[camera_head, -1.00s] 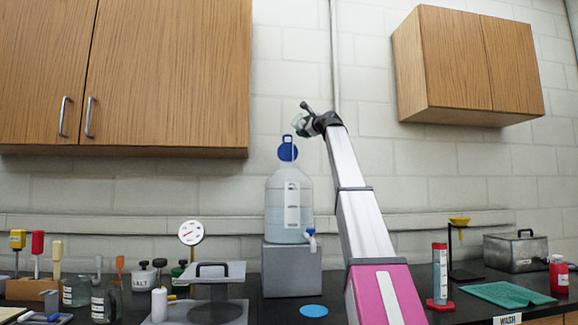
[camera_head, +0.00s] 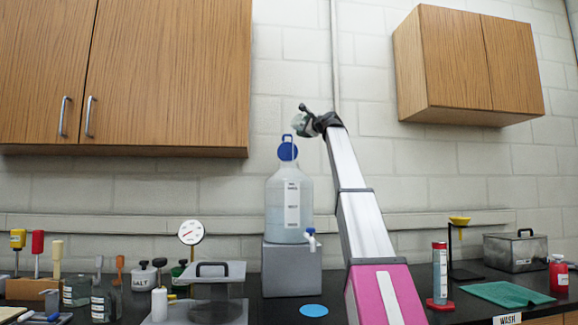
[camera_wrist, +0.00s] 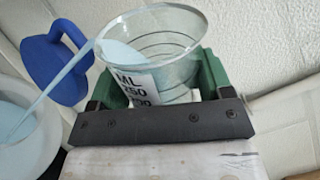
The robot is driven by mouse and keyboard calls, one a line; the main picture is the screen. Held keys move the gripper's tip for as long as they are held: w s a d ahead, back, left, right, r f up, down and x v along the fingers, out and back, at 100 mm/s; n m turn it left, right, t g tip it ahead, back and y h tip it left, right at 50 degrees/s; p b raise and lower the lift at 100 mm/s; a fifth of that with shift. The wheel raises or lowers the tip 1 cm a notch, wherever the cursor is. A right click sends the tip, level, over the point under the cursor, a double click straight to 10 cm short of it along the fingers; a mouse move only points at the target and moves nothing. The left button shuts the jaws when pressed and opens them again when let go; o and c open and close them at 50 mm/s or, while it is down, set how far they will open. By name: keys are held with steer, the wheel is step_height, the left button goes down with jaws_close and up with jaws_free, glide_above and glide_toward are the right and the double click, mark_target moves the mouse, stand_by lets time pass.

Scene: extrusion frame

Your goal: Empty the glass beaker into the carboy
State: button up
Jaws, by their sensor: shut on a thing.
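My gripper (camera_wrist: 165,85) is shut on the glass beaker (camera_wrist: 175,45), with its green pads on both sides of the glass. The beaker is tilted, and a pale blue stream runs from its lip down to the left into the mouth of the carboy (camera_wrist: 20,125). Some pale blue liquid shows inside the beaker near the lip. In the head view, the beaker (camera_head: 298,123) is above and just right of the carboy's neck. The clear carboy (camera_head: 275,200) stands upright with liquid in it. Its blue cap (camera_wrist: 55,65) is swung open behind the mouth.
The carboy stands on a grey block (camera_head: 292,270), with a spigot (camera_head: 311,239) low on its right. Wooden cabinets (camera_head: 170,70) hang left and right on the wall. Bottles and tools crowd the left bench. A blue disc (camera_head: 313,310) lies in front of the block.

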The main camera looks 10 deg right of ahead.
mark_target(304, 119)
steer(key=shift+a+r+n, duration=0.1)
steer(key=shift+r+n, duration=0.3)
steer(key=shift+n, duration=0.5)
steer(key=shift+s+a+r+n+y, duration=0.35)
steer(key=shift+a+n, duration=0.25)
steer(key=shift+n, duration=0.4)
stand_by(0.5)
steer(key=shift+s+a+r+n+g+y, duration=0.15)
steer(key=shift+r+n, duration=0.1)
steer(key=shift+n, duration=0.35)
steer(key=shift+s+a+r+n+g+y, duration=0.15)
steer(key=shift+r+n, duration=0.1)
steer(key=shift+n, duration=0.35)
